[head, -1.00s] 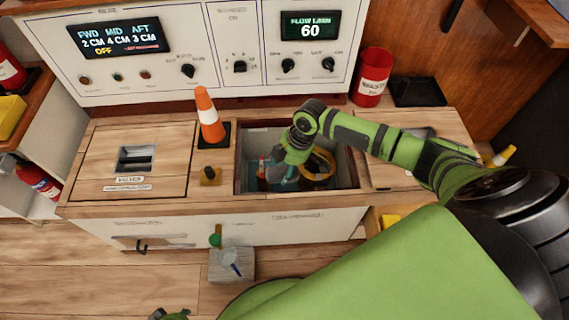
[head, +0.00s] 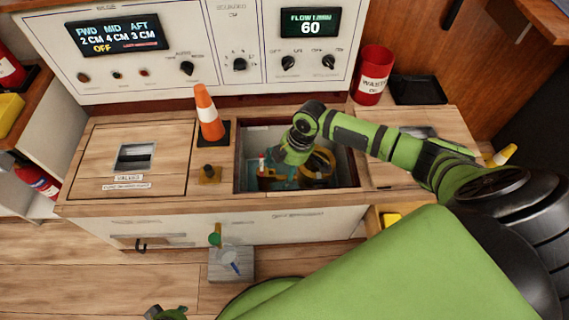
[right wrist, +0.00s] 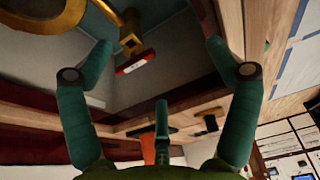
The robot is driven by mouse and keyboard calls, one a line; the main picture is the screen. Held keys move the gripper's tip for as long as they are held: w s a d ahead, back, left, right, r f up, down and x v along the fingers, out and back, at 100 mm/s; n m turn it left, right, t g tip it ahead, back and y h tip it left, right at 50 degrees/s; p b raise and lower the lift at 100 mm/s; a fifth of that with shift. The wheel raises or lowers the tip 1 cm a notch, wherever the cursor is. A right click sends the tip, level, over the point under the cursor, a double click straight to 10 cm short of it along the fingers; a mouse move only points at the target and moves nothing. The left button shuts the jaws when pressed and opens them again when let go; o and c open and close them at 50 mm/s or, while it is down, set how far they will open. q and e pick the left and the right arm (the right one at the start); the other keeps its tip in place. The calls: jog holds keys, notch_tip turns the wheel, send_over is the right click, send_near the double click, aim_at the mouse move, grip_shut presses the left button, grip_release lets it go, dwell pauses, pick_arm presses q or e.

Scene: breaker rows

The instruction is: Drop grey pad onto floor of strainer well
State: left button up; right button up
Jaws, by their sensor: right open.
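The strainer well (head: 243,152) is an open recess in the wooden counter, with a yellow ring-shaped fitting (head: 322,163) inside. My right gripper (head: 283,178) reaches down into the well, left of the ring, with its teal fingers spread. In the right wrist view the fingers (right wrist: 158,50) are wide apart with nothing between them. I cannot make out the grey pad in either view; the hand hides part of the well floor. A small dark and green part of my left arm (head: 165,313) shows at the bottom edge; its fingers cannot be made out.
An orange cone (head: 209,115) and a small yellow-based knob (head: 210,175) stand left of the well. A red waste bin (head: 373,75) and black tray (head: 418,90) are behind, to the right. A closed wooden lid (head: 105,135) lies left. A grey block (head: 232,263) is on the floor.

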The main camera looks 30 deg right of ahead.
jog(key=v, duration=1.2)
dwell(0.6)
